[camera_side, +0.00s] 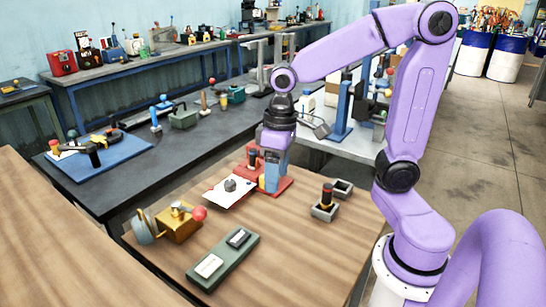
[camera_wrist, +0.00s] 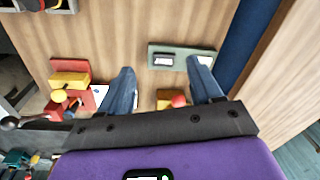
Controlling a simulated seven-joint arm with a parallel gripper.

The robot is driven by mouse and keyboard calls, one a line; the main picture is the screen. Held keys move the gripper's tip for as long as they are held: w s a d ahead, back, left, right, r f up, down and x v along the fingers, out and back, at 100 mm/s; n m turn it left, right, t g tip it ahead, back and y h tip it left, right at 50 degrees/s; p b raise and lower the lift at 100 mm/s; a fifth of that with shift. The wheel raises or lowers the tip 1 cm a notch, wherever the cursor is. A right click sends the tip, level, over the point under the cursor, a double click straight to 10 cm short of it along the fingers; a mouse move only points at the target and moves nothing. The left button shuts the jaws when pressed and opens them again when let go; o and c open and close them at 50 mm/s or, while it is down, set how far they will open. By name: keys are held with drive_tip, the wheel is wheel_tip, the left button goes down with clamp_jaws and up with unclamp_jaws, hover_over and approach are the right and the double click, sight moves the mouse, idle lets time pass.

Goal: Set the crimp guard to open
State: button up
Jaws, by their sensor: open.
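My gripper (camera_side: 270,186) points down beside the red fixture (camera_side: 286,182), its blue-grey fingers partly covering it. No readable label tells which part is the crimp guard. A green plate (camera_side: 209,283) with a dark-framed pale part and a white panel lies near the table's front; it also shows in the wrist view (camera_wrist: 182,49). A brass device (camera_side: 180,228) with a red ball knob (camera_side: 199,213) and a grey wheel stands behind its left. The red fixture also shows in the wrist view (camera_wrist: 56,68), with yellow parts.
A white sheet (camera_side: 215,196) with a dark lump lies left of my gripper. Two grey holders (camera_side: 324,215) stand to the right, one with a black and orange piece in it. Bare wood (camera_side: 300,260) lies at the front right. A dark bench (camera_side: 120,195) is behind.

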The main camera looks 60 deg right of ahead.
drive_tip(key=w+d+r+m, duration=0.2)
drive_tip(key=w+d+m, duration=0.5)
drive_tip(key=w+d, duration=0.3)
drive_tip(key=w+d+r+m+t, duration=0.15)
drive_tip(key=d+m, duration=0.25)
drive_tip(key=d, duration=0.4)
drive_tip(key=w+d+m, duration=0.3)
drive_tip(key=d+m, duration=0.1)
drive_tip(key=d, duration=0.4)
drive_tip(key=f, duration=0.5)
drive_tip(key=w+a+f, duration=0.1)
drive_tip(key=f, duration=0.5)
drive_tip(key=w+a+f, duration=0.1)
drive_tip(key=f, duration=0.5)
drive_tip(key=shift+w+f, duration=0.15)
drive_tip(key=shift+w, duration=0.1)
